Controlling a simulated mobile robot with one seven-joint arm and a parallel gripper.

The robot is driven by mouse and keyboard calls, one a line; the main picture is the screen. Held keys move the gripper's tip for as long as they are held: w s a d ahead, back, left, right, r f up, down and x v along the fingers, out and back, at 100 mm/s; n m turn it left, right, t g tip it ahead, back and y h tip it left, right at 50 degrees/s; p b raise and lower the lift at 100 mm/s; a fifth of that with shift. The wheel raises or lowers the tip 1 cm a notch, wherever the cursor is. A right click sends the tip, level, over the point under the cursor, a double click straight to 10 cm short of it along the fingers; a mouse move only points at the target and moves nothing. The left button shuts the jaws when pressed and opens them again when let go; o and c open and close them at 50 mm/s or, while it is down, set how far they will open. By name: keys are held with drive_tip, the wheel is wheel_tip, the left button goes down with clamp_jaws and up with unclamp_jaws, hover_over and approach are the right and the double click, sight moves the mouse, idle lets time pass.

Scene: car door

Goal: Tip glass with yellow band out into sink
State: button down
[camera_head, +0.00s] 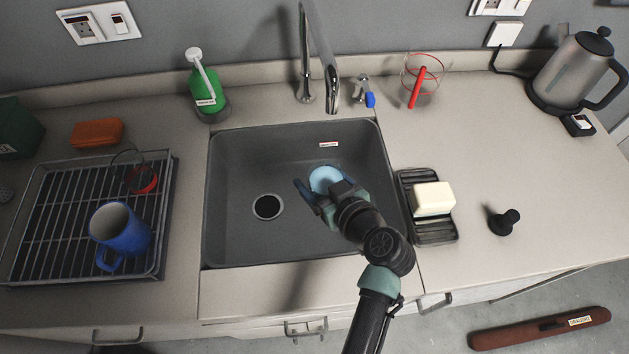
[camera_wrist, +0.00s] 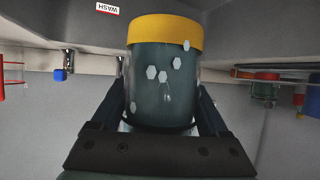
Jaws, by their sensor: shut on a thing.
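The glass with the yellow band (camera_wrist: 165,33) stands between the fingers of my gripper (camera_wrist: 160,108) in the wrist view. White hexagonal specks show on its dark, see-through wall. The wrist picture looks upside down, so the banded end seems to point downward; I cannot tell whether that end is open. In the head view my gripper (camera_head: 320,194) is shut on the glass, over the right part of the grey sink (camera_head: 235,170). Only a light-blue round end of the glass (camera_head: 324,178) shows there. The dark drain (camera_head: 267,207) lies left of it.
The tap (camera_head: 330,80) and its blue-tipped lever (camera_head: 369,100) stand behind the sink. A soap dish (camera_head: 440,232) with a white bar (camera_head: 433,198) sits close right. A rack (camera_head: 55,210) with a blue mug (camera_head: 118,230) is left. A red-rimmed glass (camera_head: 432,88) stands back right.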

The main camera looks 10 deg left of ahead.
drive_tip(key=shift+s+d+f, duration=0.15)
drive_tip(key=shift+f, duration=0.55)
drive_tip(key=shift+a+f, duration=0.25)
drive_tip(key=shift+f, duration=0.05)
drive_tip(key=shift+a+f+n+h+p, duration=0.25)
drive_tip(key=shift+n+h+p, duration=0.25)
drive_tip(key=shift+h+p, duration=0.15)
drive_tip(key=a+h+p, duration=0.1)
drive_tip(key=a+f+n+p, duration=0.1)
drive_tip(key=p, duration=0.1)
drive_tip(key=shift+s+f+n+h, duration=0.2)
drive_tip(key=shift+f+n+h, duration=0.1)
drive_tip(key=shift+h, duration=0.05)
drive_tip(key=shift+a, duration=0.1)
